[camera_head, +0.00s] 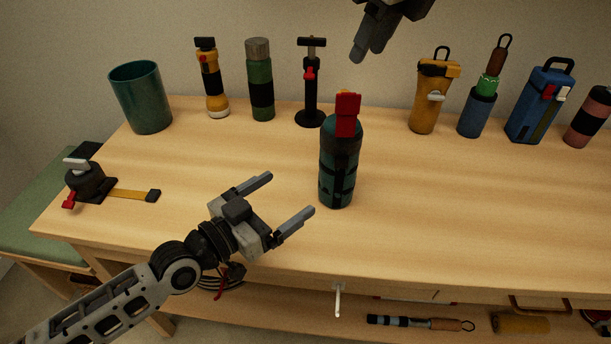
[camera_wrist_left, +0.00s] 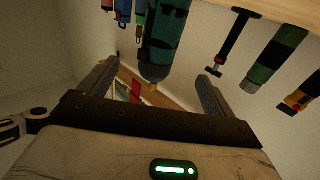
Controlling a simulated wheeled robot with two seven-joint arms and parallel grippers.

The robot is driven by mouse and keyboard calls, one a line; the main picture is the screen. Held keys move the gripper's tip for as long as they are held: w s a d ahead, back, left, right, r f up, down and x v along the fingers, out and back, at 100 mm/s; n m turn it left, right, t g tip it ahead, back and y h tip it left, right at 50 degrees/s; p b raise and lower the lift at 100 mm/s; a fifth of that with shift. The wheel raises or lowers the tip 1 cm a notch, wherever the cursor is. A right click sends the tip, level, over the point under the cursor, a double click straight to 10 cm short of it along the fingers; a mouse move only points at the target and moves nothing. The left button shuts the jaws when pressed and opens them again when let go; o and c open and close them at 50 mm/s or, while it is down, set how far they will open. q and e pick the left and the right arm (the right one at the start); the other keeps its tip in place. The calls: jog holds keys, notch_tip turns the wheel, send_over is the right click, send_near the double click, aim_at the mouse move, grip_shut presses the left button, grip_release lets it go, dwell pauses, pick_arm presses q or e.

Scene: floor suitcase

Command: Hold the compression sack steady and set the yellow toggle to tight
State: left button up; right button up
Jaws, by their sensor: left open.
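A teal cylinder with black straps, which looks like the compression sack (camera_head: 337,182), stands upright near the middle of the table. A red piece (camera_head: 347,113) sits at its top.
Along the back of the table (camera_head: 250,160) stand a teal cup (camera_head: 141,98), a yellow-black flashlight (camera_head: 210,80), a green bottle (camera_head: 260,75), a pump (camera_head: 311,90), and several bottles and pouches at right. A black strap device (camera_head: 88,180) lies at left. Space around the sack is clear.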

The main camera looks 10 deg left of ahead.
aim_at(337, 159)
pick_arm(q)
jog(key=x, duration=1.5)
jog(key=shift+a, duration=0.1)
